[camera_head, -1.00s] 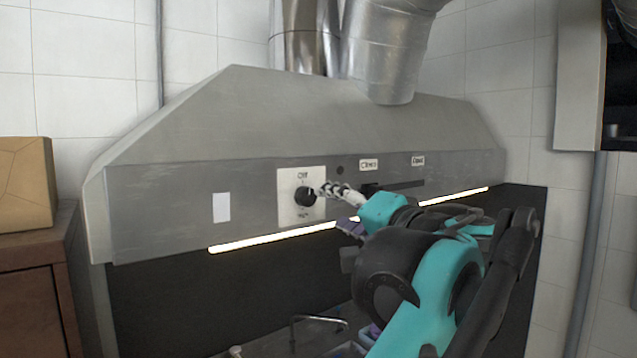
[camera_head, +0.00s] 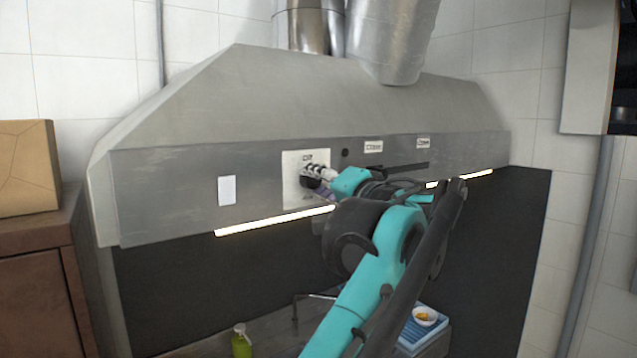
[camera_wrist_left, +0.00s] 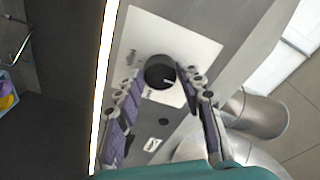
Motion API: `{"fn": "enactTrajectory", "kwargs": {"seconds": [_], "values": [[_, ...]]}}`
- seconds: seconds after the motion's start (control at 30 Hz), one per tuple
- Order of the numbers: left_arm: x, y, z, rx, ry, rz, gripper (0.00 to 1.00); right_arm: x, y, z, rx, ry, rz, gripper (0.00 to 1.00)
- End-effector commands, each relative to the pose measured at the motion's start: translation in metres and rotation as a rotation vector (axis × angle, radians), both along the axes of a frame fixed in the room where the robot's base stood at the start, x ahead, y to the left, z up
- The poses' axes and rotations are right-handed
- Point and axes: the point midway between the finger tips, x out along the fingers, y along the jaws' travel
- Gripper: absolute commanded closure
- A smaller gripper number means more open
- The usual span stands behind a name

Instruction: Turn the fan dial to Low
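The fan dial (camera_wrist_left: 160,72) is a round black knob with a small white mark, on a pale square plate (camera_head: 291,187) on the hood's front. In the head view the fingers partly cover the dial (camera_head: 307,182). The plate's printed labels are too small to read surely. My left gripper (camera_head: 316,171) is at the dial. In the left wrist view its two purple-padded fingers (camera_wrist_left: 157,79) are spread, one on each side of the dial; I cannot tell whether the tips touch it. My right gripper is not in view.
The steel range hood (camera_head: 270,100) has a lit strip (camera_head: 270,222) along its lower edge. A cardboard box (camera_head: 25,168) stands on a brown cabinet (camera_head: 35,245) at left. Below are a green bottle (camera_head: 241,342) and a blue tray (camera_head: 412,337) with a small bowl (camera_head: 425,315).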

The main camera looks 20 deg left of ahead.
Motion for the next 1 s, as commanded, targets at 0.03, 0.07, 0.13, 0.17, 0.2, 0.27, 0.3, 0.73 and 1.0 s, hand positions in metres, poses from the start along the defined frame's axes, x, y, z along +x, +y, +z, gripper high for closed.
{"fn": "enactTrajectory", "kwargs": {"seconds": [0.03, 0.07, 0.13, 0.17, 0.2, 0.27, 0.3, 0.73, 1.0], "values": [[0.0, 0.0, 0.0, 0.0, 0.0, 0.0, 0.82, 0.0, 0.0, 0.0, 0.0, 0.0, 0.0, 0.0], [0.0, 0.0, 0.0, 0.0, 0.0, 0.0, 0.9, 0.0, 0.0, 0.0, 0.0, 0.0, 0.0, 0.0], [0.0, 0.0, 0.0, 0.0, 0.0, 0.0, 0.95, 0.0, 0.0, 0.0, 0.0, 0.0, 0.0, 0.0], [0.0, 0.0, 0.0, 0.0, 0.0, 0.0, 0.95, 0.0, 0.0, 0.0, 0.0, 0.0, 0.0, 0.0], [0.0, 0.0, 0.0, 0.0, 0.0, 0.0, 0.95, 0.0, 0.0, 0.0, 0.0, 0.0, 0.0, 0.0], [0.0, 0.0, 0.0, 0.001, 0.002, -0.001, 0.95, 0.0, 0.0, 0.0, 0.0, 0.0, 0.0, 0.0], [0.0, 0.0, 0.0, 0.003, 0.004, -0.001, 0.95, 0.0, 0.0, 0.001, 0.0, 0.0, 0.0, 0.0], [0.0, 0.0, 0.003, 0.121, 0.159, 0.0, 0.95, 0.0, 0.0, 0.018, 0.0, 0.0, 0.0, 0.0], [0.0, 0.0, 0.005, 0.275, 0.355, -0.001, 0.95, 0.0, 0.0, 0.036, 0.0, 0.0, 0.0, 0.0]]}}
